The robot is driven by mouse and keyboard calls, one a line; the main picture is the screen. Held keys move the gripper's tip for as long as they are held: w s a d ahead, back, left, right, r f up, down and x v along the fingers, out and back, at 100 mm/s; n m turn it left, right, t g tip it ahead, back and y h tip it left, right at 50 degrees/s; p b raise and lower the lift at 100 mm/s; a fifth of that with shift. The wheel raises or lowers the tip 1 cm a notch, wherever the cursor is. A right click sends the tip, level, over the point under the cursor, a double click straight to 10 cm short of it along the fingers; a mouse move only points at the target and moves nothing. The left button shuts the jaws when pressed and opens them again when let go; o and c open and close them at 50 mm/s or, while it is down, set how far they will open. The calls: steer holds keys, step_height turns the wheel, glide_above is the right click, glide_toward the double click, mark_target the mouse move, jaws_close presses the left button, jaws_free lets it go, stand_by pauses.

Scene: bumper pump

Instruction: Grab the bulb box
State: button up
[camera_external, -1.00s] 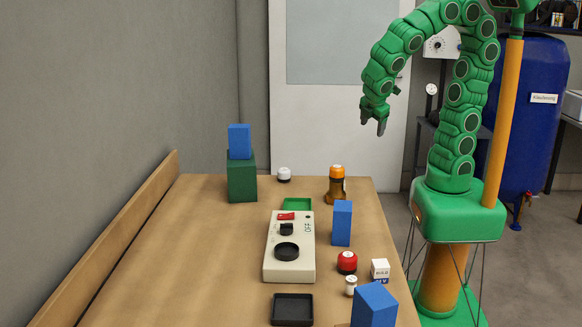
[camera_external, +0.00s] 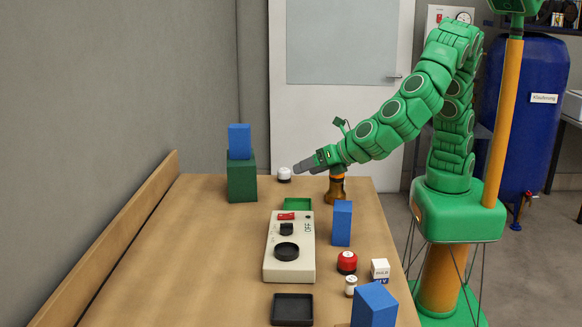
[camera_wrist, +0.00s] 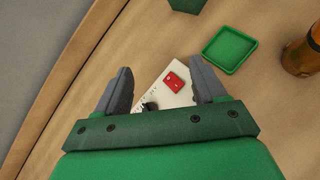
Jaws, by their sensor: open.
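The bulb box is a small white box with dark lettering (camera_external: 380,269). It stands near the right edge of the table, beside a red-topped button (camera_external: 347,262). It does not show in the wrist view. My gripper (camera_external: 305,168) is over the far part of the table, well away from the box. In the wrist view my gripper (camera_wrist: 162,92) is open, with nothing between its grey fingers. Below the fingers is the pale control panel (camera_wrist: 165,90) with its red switch (camera_wrist: 174,82).
The panel (camera_external: 289,262) lies mid-table. Blue blocks (camera_external: 342,222) (camera_external: 374,305) stand near the right edge. A small white-topped item (camera_external: 351,286) is beside the box. The table's left side is clear.

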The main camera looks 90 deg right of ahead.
mark_target(388, 264)
steer(key=s+a+f+n+t+y, duration=0.1)
steer(key=s+a+f+n+y, duration=0.2)
steer(key=a, duration=0.6)
steer(key=s+a+f+n+t+y, duration=0.1)
steer(key=s+a+f+n, duration=0.3)
steer(key=a, duration=0.5)
steer(key=s+a+f, duration=0.1)
steer(key=s, duration=0.1)
steer(key=s+a+f+n+y, duration=0.1)
steer(key=s, duration=0.2)
steer(key=s+a+f+n, duration=0.1)
steer(key=s+a+f, duration=0.1)
steer(key=shift+s, duration=0.25)
steer(key=shift+n+t+y, duration=0.4)
steer(key=shift+n+y, duration=0.2)
steer(key=shift+n, duration=0.2)
steer(key=s+f, duration=0.1)
steer(key=s, duration=0.1)
steer(key=s+f, duration=0.1)
steer(key=s, duration=0.1)
steer(key=s+f, duration=0.1)
steer(key=s, duration=0.1)
steer(key=shift+s+f, duration=0.2)
steer(key=shift+s, duration=0.2)
steer(key=shift+x, duration=2.45)
steer(key=c, duration=1)
steer(key=shift+r, duration=0.1)
steer(key=shift+c, duration=0.2)
